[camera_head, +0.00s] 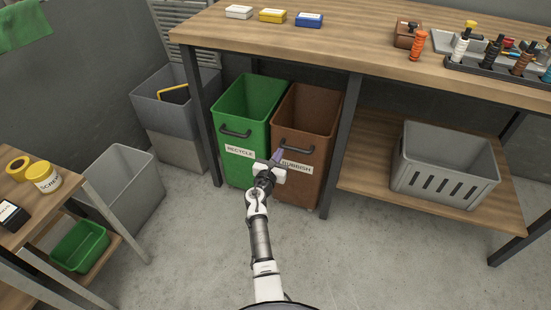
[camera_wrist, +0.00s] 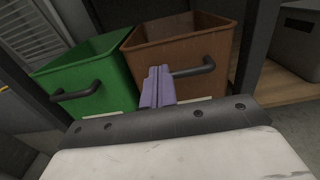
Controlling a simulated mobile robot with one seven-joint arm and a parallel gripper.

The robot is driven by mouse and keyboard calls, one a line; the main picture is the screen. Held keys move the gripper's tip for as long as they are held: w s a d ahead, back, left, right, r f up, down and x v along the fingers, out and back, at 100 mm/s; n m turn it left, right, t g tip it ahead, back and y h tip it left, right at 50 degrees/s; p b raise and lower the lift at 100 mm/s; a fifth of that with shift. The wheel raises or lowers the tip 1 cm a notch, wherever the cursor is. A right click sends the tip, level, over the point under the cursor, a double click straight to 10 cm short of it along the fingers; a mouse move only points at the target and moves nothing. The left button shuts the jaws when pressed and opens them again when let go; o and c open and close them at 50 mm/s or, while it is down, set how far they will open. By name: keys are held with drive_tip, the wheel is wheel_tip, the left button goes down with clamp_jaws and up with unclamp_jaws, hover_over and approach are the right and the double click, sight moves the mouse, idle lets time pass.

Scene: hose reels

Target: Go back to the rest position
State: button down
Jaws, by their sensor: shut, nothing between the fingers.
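My gripper (camera_head: 277,157) is in front of the two bins under the workbench, its fingers side by side and shut with nothing held. In the wrist view the purple fingers (camera_wrist: 157,87) overlap the front of the brown rubbish bin (camera_wrist: 178,47), close to its dark handle (camera_wrist: 195,70). I cannot tell whether they touch the handle. The green recycle bin (camera_head: 241,107) stands to the left, with its own handle (camera_head: 235,132). The brown bin also shows in the head view (camera_head: 308,110). My arm reaches up from the bottom middle.
The workbench (camera_head: 370,50) with tool holders stands above the bins. A grey crate (camera_head: 445,168) sits on its lower shelf at right. Grey bins (camera_head: 128,185) and a small side table (camera_head: 22,225) are at left. The floor (camera_head: 370,255) at lower right is clear.

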drive_tip(key=shift+v, duration=1.4)
